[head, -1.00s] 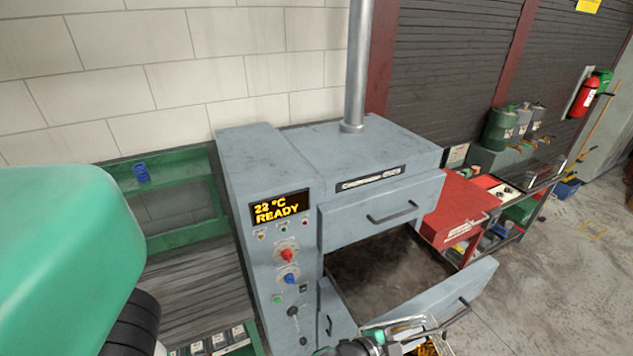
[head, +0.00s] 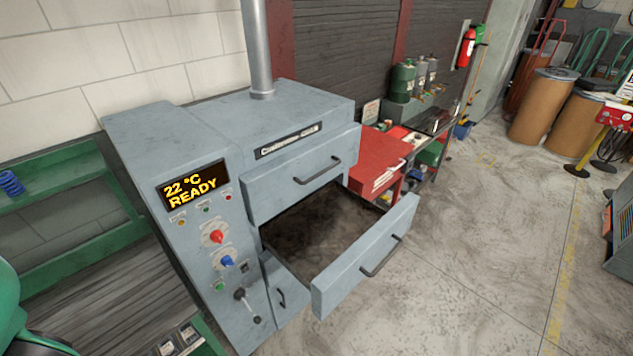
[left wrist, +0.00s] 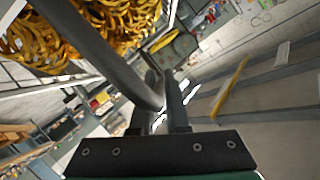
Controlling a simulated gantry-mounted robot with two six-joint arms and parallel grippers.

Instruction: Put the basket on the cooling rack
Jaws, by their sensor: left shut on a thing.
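In the left wrist view my left gripper (left wrist: 168,95) is shut on a thick dark bar, which looks like the handle of the basket. The basket (left wrist: 75,30) shows at the upper left of that view, full of golden coiled springs. Most of its body is cut off by the picture edge. In the head view neither the basket nor a gripper shows; only a green part of my arm is at the lower left. My right gripper is in no view. I cannot make out the cooling rack.
A grey oven (head: 215,180) reads 22 °C READY; its drawer (head: 365,260) is pulled out and looks empty. A green bench (head: 75,195) stands at left, a red cabinet (head: 375,160) beyond the oven. Open floor (head: 480,270) lies to the right, with brown drums (head: 545,105) farther back.

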